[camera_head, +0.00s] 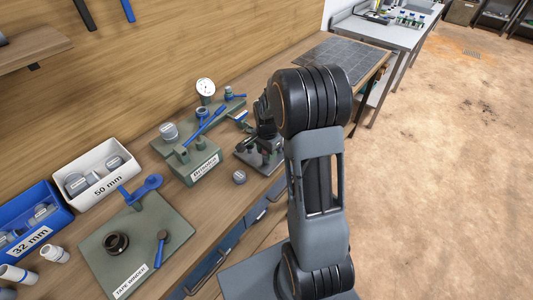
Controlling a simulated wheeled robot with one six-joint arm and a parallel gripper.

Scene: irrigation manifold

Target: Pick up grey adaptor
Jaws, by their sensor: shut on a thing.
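My gripper (264,146) shows in the head view, pointing down over the bench just left of my large dark wrist joint. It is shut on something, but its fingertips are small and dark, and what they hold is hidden. I cannot tell for certain which piece is the grey adaptor. A small grey fitting (239,177) lies loose on the bench, left of and below my gripper and apart from it. Other grey fittings (77,185) lie in the white 50 mm bin (97,196).
A green block (196,169) with a blue lever, a gauge (205,87) and a grey fitting (169,131) stand left of my gripper. A labelled board (172,238) with blue-handled tools and a blue 32 mm bin (58,236) are front left. A dark mat (345,58) lies clear behind.

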